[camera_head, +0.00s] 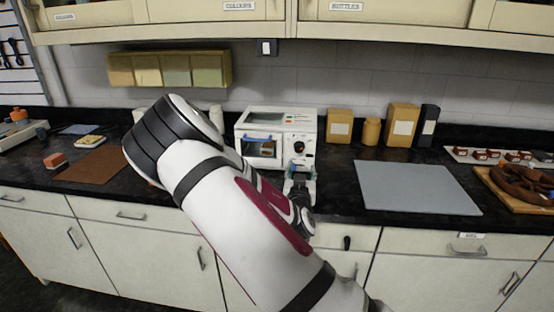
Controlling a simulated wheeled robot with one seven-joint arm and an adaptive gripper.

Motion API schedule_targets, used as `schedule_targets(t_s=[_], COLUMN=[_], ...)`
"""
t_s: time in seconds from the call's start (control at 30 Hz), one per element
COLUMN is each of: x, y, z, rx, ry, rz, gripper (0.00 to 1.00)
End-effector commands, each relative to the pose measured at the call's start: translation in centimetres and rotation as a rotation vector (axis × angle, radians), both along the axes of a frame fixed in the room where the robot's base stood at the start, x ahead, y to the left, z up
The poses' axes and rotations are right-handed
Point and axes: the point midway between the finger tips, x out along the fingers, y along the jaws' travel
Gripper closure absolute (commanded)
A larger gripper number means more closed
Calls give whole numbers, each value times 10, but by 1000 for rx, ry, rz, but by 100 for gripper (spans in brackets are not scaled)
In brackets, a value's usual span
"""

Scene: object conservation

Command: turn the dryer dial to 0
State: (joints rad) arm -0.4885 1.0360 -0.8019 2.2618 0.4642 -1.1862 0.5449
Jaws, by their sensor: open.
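The dryer (276,115) is a white box on the dark counter, in the middle of the head view. Its left side has a window with a blue strip above it. Its right front is a control panel with a dark round dial (299,147). The dial's setting is too small to read. My gripper (299,170) is open and in front of the dryer's panel, just below the dial. I cannot tell whether it touches the panel.
A grey mat (416,187) lies on the counter to the right. Tan boxes (402,125) and a dark box (427,126) stand behind it. A brown mat (95,164) lies at left. A tray with a brown coil (522,184) is at far right. Cupboards (400,14) hang above.

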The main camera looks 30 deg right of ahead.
Motion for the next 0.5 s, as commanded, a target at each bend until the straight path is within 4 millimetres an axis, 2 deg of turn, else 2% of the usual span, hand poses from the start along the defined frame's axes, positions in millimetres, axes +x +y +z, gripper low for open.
schedule_targets(t_s=[0.27, 0.5], x=[14, 51], y=[-7, -31], z=[2, 1], rx=[-32, -31], ry=[-19, -19], rz=[17, 16], gripper=[52, 52])
